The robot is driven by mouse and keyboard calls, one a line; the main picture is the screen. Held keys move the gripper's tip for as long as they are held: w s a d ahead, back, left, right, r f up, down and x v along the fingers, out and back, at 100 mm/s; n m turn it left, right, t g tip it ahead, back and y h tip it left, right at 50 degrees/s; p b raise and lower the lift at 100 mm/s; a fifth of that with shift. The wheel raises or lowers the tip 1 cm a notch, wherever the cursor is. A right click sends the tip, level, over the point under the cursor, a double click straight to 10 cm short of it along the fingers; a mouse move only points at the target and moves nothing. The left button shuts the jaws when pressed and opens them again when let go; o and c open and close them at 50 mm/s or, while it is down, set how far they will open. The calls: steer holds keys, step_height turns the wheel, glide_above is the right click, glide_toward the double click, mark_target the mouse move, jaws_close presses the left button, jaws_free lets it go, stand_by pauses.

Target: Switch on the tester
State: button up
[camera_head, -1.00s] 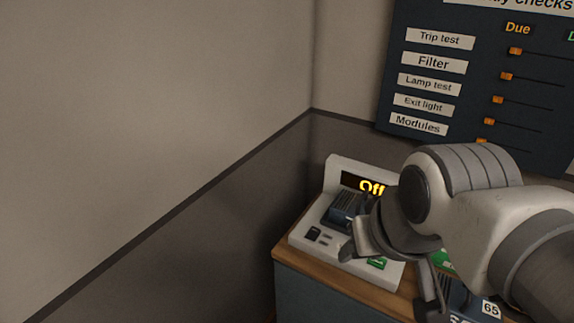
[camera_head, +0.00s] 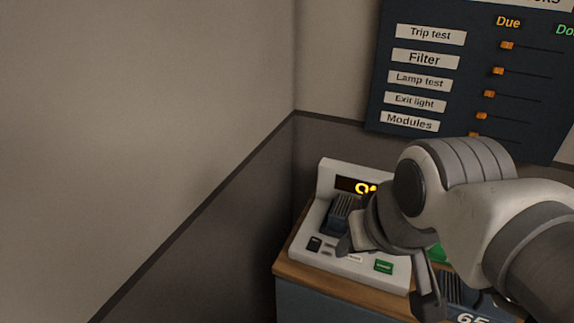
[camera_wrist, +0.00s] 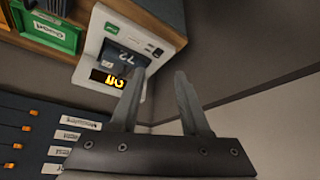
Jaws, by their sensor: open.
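The tester (camera_head: 305,230) is a pale sloped unit in the corner of a wooden-topped bench. Its raised back has a dark display with yellow characters (camera_head: 363,186), partly hidden by my arm. A dark ribbed module (camera_head: 342,213) sits in it; the wrist view shows the module (camera_wrist: 119,57) labelled 72. A small black switch (camera_head: 315,244) is at the tester's front left, and it shows in the wrist view (camera_wrist: 158,52). A green label (camera_head: 383,267) is at its front right. My gripper (camera_head: 388,275) is open and empty, above the tester's front; its fingers also show in the wrist view (camera_wrist: 160,78).
A dark board (camera_head: 440,85) with several orange sliders hangs on the back wall. A green bin (camera_wrist: 50,32) of modules stands beside the tester. A blue module (camera_head: 470,312) marked 65 is near the bench front. Walls close in at the left.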

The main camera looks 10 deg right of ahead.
steer(key=shift+d, duration=0.1)
steer(key=c, duration=0.4)
steer(key=shift+w, duration=0.15)
steer(key=shift+c, duration=1.1)
steer(key=shift+w+b, duration=0.3)
steer(key=shift+w, duration=0.05)
jaws_close()
steer(key=w+f+m+g+b, duration=0.2)
steer(key=w+f, duration=0.4)
steer(key=w, duration=0.5)
steer(key=w+f+m+g+b, duration=0.2)
steer(key=w+f+m+b, duration=0.2)
steer(key=w, duration=0.8)
steer(key=shift+w+f+h, duration=0.3)
steer(key=shift+f, duration=0.95)
